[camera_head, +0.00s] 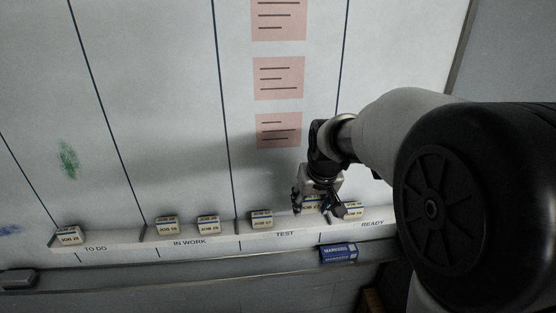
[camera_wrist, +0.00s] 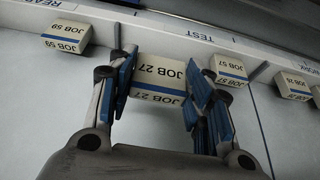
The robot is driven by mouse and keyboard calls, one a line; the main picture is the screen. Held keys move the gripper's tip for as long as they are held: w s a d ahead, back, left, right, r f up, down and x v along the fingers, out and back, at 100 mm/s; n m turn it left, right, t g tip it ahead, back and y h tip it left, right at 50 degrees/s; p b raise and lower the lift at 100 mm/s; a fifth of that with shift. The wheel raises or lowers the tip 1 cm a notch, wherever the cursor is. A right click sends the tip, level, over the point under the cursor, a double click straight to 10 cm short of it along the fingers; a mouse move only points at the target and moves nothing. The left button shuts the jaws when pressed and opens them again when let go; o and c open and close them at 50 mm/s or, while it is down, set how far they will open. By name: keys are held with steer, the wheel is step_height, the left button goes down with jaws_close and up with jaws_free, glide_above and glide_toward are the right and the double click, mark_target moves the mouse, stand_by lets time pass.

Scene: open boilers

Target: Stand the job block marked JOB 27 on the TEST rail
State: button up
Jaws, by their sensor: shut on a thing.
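My gripper (camera_head: 321,206) is shut on the cream block marked JOB 27 (camera_wrist: 160,75), with a finger on each side of it in the wrist view (camera_wrist: 162,82). In the head view the block (camera_head: 310,203) is partly hidden by the fingers. It is at the right part of the TEST rail (camera_head: 285,235), near the READY end. The TEST rail also shows in the wrist view (camera_wrist: 165,36), right beyond the block. The block looks upright; I cannot tell whether it touches the rail.
The JOB 57 block (camera_wrist: 230,70) stands on the TEST rail to the left in the head view (camera_head: 262,219). The JOB 59 block (camera_wrist: 66,33) stands on READY, close to my gripper. A blue markers box (camera_head: 338,253) sits below.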

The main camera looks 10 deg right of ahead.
steer(key=w+f, duration=0.1)
steer(key=w, duration=0.2)
steer(key=shift+f, duration=0.35)
steer(key=shift+s+f, duration=0.2)
steer(key=shift+f, duration=0.35)
steer(key=shift+w+f, duration=0.15)
steer(key=shift+f, duration=0.9)
steer(key=shift+w+f, duration=0.1)
steer(key=shift+f, duration=0.95)
steer(key=shift+f, duration=0.15)
steer(key=o, duration=1)
